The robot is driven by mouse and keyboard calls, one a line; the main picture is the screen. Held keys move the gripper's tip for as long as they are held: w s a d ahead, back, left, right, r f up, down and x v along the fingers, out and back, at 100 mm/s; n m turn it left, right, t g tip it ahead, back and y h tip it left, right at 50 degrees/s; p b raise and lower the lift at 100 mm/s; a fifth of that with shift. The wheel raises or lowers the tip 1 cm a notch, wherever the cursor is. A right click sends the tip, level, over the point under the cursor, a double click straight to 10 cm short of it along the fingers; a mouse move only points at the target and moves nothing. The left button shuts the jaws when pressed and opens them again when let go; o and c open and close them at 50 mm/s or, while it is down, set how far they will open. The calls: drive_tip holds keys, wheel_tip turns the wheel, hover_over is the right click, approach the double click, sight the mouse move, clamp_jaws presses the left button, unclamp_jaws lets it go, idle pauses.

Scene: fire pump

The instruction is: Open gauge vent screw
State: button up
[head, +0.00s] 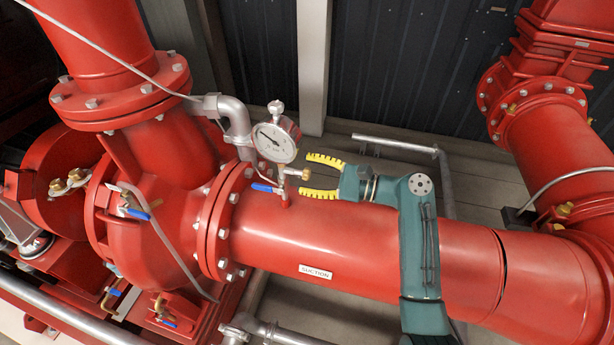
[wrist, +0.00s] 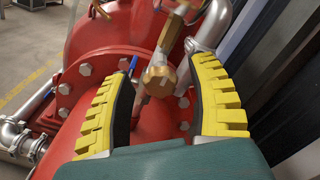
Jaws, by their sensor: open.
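The pressure gauge (head: 275,139) stands on a small valve fitting on top of the red suction pipe (head: 350,240). A brass knob (head: 305,174), which looks like the gauge vent screw, sticks out to the right of the fitting just below the gauge. My gripper (head: 306,176) reaches in from the right with its yellow fingers open. In the wrist view the brass knob (wrist: 160,80) appears between the spread fingertips of my gripper (wrist: 162,68), with gaps on both sides. Whether it lies at fingertip depth I cannot tell.
A small blue lever (head: 262,187) is on the left of the gauge fitting. A grey elbow pipe (head: 236,122) and a bolted red flange (head: 220,220) stand close to the left. A dark corrugated wall (head: 400,60) is behind. Some floor shows behind the suction pipe.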

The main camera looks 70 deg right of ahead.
drive_tip(key=shift+w, duration=0.15)
clamp_jaws()
